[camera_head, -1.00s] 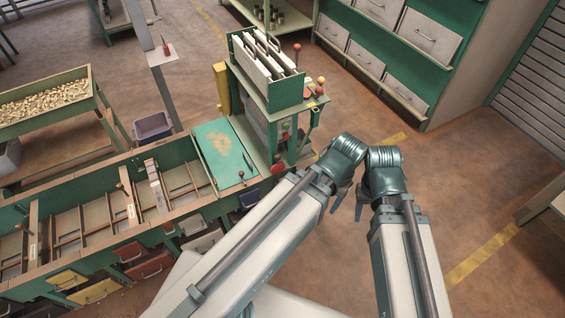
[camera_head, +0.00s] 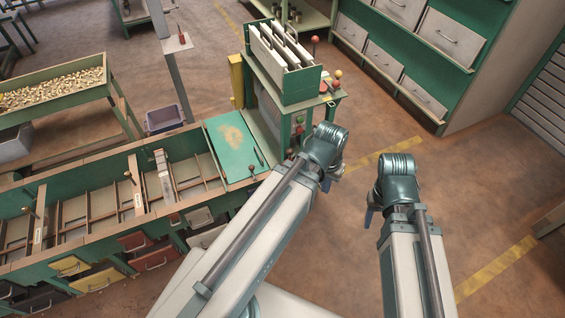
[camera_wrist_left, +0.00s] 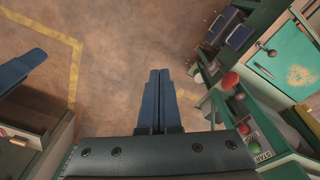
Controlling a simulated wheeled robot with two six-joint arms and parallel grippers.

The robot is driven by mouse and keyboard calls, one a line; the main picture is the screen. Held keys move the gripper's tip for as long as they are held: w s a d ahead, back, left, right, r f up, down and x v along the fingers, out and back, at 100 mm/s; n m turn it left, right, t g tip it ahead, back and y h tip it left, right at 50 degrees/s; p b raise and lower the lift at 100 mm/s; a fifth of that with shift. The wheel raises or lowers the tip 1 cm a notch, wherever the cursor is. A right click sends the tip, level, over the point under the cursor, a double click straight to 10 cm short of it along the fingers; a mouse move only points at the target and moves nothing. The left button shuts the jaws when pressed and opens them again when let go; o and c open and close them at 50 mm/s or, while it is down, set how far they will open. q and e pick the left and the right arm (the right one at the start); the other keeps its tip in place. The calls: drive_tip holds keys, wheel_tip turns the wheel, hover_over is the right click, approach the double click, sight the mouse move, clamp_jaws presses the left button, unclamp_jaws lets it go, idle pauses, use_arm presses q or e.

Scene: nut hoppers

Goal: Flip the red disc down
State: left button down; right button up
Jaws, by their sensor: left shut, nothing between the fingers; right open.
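A round red disc or knob (camera_wrist_left: 230,80) shows in the left wrist view on the near side of the green machine, right of my left fingers. In the head view my left arm hides that spot. My left gripper (camera_wrist_left: 158,100) is shut and empty, over bare floor and apart from the red piece. In the head view my left gripper (camera_head: 327,182) is in front of the machine, partly behind its wrist. My right gripper (camera_head: 370,214) is further right, its fingers pointing down, open and empty over the floor.
A compartmented bench (camera_head: 90,205) runs left. Drawer shelving (camera_head: 400,60) stands behind.

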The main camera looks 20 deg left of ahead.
use_arm(q)
drive_tip(key=w+a+f+n+t+b, duration=0.2)
drive_tip(key=w+a+f+n+b, duration=0.1)
drive_tip(key=a, duration=0.5)
drive_tip(key=w+a+f+n+t+b, duration=0.2)
drive_tip(key=a+b, duration=0.4)
drive_tip(key=a, duration=0.3)
drive_tip(key=w+a+f+n+t+b, duration=0.3)
drive_tip(key=a+f+n+b, duration=0.1)
drive_tip(key=a, duration=0.5)
drive_tip(key=shift+w+f, duration=0.3)
drive_tip(key=shift+f, duration=0.25)
drive_tip(key=shift+f+b, duration=0.1)
drive_tip(key=shift+b, duration=0.2)
drive_tip(key=w+d+f+b, duration=0.3)
drive_tip(key=w+f+b, duration=0.3)
drive_tip(key=w, duration=0.3)
drive_tip(key=shift+w+f+b, duration=0.2)
drive_tip(key=shift+f+b, duration=0.15)
drive_tip(key=shift+b, duration=0.05)
drive_tip(key=shift+w+d, duration=0.1)
drive_tip(key=shift+d, duration=0.05)
